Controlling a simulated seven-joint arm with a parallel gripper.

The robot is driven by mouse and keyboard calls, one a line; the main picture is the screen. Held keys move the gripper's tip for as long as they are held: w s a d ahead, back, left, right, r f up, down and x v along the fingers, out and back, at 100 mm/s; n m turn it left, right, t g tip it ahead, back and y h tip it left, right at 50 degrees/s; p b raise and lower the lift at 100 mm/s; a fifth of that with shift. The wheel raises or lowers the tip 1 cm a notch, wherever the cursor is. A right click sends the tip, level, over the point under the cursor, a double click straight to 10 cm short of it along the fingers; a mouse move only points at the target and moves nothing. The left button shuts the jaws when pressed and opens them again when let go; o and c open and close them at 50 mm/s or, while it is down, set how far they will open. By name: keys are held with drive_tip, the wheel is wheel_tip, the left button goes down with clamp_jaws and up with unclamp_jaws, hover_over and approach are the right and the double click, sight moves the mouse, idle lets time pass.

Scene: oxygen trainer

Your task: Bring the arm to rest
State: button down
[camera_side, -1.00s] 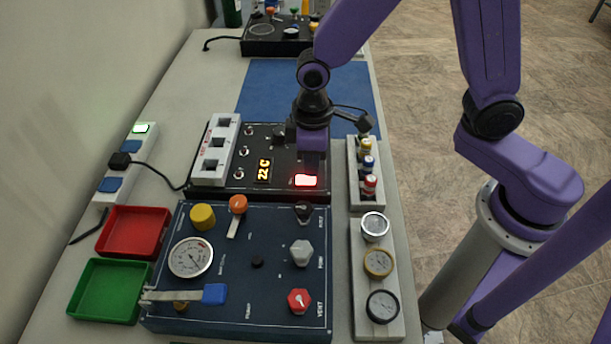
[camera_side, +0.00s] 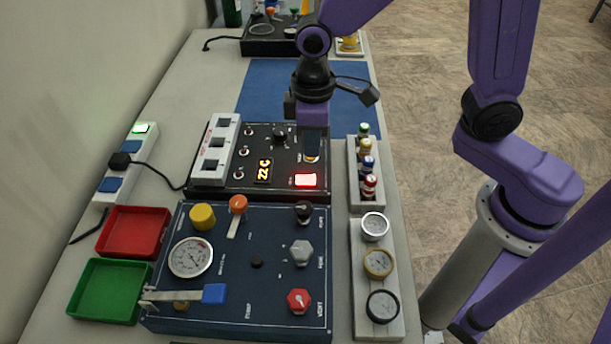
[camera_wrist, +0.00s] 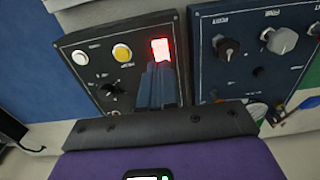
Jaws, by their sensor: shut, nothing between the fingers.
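My gripper (camera_side: 313,146) is shut and empty. In the side view it hangs above the right part of the black panel (camera_side: 228,180), which has toggle switches, a dial, an orange "22 C" display (camera_side: 264,170) and a lit red switch (camera_side: 306,180). In the wrist view the closed fingers (camera_wrist: 157,88) point towards the black panel, just below the lit red switch (camera_wrist: 160,50) in the picture. A yellow button (camera_wrist: 122,53) and a white button (camera_wrist: 79,58) show to its left. The side view does not show a finger touching the panel.
A blue panel (camera_side: 270,225) with knobs, a gauge and a lever stands in front. Racks of small bottles (camera_side: 352,185) and gauges (camera_side: 358,325) line the right edge. Red (camera_side: 133,213) and green (camera_side: 107,262) trays lie left. A blue mat (camera_side: 260,90) is behind.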

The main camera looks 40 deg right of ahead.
drive_tip(key=shift+s, duration=0.1)
drive_tip(key=s+d+r+n, duration=0.1)
drive_tip(key=s+d+r, duration=0.1)
drive_tip(key=s+d, duration=0.5)
drive_tip(key=s+d+r+n, duration=0.2)
drive_tip(key=s+d, duration=0.4)
drive_tip(key=s, duration=0.4)
drive_tip(key=shift+s+d+r+n, duration=0.2)
drive_tip(key=shift+s+d+n, duration=0.1)
drive_tip(key=shift+d, duration=0.1)
drive_tip(key=w+a+r+m, duration=0.1)
drive_tip(key=w+a+m, duration=0.6)
drive_tip(key=w+m, duration=0.2)
drive_tip(key=w+a+r+m+g+h, duration=0.1)
drive_tip(key=w+a+m, duration=0.7)
drive_tip(key=w+m, duration=0.2)
drive_tip(key=shift+w+r+m, duration=0.3)
drive_tip(key=shift+r+m, duration=0.1)
drive_tip(key=shift+m, duration=0.9)
